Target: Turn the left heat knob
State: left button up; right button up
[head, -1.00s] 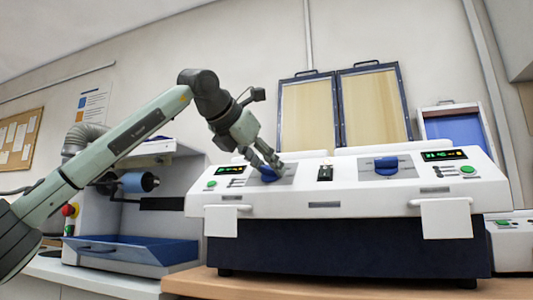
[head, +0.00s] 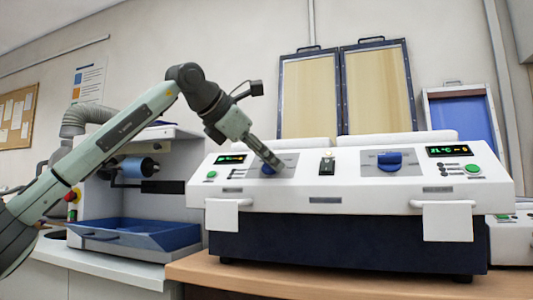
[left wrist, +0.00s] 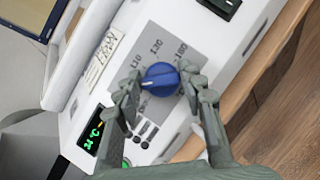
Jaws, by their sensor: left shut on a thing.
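The left heat knob is a round blue knob (head: 267,169) on a grey dial plate at the left of the white machine's sloped front. In the left wrist view the knob (left wrist: 160,79) sits between the two fingers of my left gripper (left wrist: 158,85), over printed numbers. My left gripper (head: 275,163) is shut on the knob and partly hides it in the head view. A white pointer mark shows on the knob's lower left in the wrist view. My right gripper is in neither view.
The right blue knob (head: 389,161) stands at the machine's right beside a display (head: 449,150) and green button (head: 473,169). A black switch (head: 327,163) lies between the knobs. Two framed panels (head: 345,90) stand behind. A blue tray (head: 135,234) is at left.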

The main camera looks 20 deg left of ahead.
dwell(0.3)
pick_arm(q)
jog(key=o, duration=1.2)
jog(key=shift+c, duration=0.2)
jog(key=v, duration=1.2)
